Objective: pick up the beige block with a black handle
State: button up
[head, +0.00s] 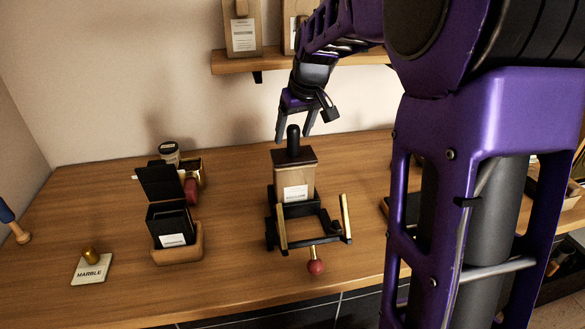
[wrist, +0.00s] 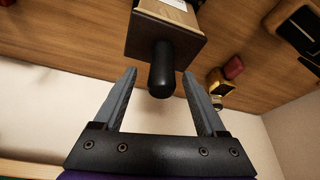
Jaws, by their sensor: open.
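The beige block (head: 294,183) has a dark top, a white label and an upright black handle (head: 293,140). It stands upright in a black and brass frame (head: 281,228) in the middle of the counter. In the wrist view the black handle (wrist: 161,70) points toward my gripper, with the block's dark square top (wrist: 140,38) behind it. My gripper (head: 294,136) is open and empty, just above and around the handle's tip. In the wrist view its two fingers (wrist: 160,85) lie on either side of the handle, with gaps showing.
A black open-lidded box (head: 170,222) sits on a wooden base to the left. A marble tile with a brass knob (head: 91,268) lies at front left. A wooden shelf (head: 275,62) with labelled blocks hangs behind. A red knob (head: 315,267) sticks out in front of the frame.

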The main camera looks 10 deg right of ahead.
jog(key=shift+x, duration=1.45)
jog(key=shift+a, duration=0.1)
grip_shut()
jog(key=shift+r, duration=0.1)
